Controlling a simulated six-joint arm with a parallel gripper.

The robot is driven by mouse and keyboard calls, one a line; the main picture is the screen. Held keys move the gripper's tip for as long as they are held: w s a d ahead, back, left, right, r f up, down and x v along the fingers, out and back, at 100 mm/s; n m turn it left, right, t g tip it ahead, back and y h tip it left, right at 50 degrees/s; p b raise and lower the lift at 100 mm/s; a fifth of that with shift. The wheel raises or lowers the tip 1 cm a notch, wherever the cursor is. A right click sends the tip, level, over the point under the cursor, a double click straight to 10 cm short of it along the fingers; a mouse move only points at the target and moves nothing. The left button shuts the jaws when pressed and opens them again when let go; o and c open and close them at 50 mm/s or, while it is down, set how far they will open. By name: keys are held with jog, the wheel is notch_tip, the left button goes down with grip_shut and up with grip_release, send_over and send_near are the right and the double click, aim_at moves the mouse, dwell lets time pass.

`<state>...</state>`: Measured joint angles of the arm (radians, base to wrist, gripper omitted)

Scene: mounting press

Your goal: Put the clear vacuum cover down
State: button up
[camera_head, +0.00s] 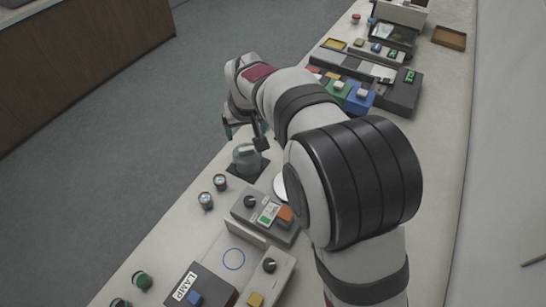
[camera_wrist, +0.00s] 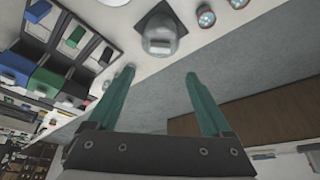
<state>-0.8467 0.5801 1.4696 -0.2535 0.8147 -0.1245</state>
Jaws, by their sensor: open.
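The clear vacuum cover (camera_head: 246,158) is a dome-shaped, see-through piece standing on a dark square base (camera_head: 243,172) on the bench. It also shows in the wrist view (camera_wrist: 159,38), near the top middle, beyond the fingertips. My gripper (camera_wrist: 162,75) has two green fingers spread wide apart with nothing between them. In the head view my gripper (camera_head: 243,134) is just above and beside the cover, partly hidden by my arm. The cover and fingers look apart in the wrist view.
Two small round gauges (camera_head: 213,190) stand left of the cover. A grey control box (camera_head: 265,215) with an orange button is in front. Coloured bins (camera_head: 352,97) and instruments line the bench farther back. The bench edge and floor lie to the left.

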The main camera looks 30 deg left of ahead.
jog(key=s+d+r+m+h, duration=0.1)
jog(key=s+d+r+m, duration=0.1)
jog(key=d, duration=0.6)
jog(key=s+d+r+m+g, duration=0.1)
jog(key=d+r+m, duration=0.15)
jog(key=d, duration=0.55)
jog(key=s+d+r+m+h, duration=0.1)
jog(key=s+d+r+m, duration=0.15)
jog(key=d, duration=0.55)
jog(key=s+d+f+m+g, duration=0.1)
jog(key=s+d+m, duration=0.2)
jog(key=s+d, duration=0.3)
jog(key=s+d+f+m+g, duration=0.1)
jog(key=s+d+m, duration=0.3)
jog(key=s, duration=0.7)
jog(key=shift+s+d+f+m+y, duration=0.35)
jog(key=shift+d+f, duration=0.45)
jog(key=shift+d, duration=0.45)
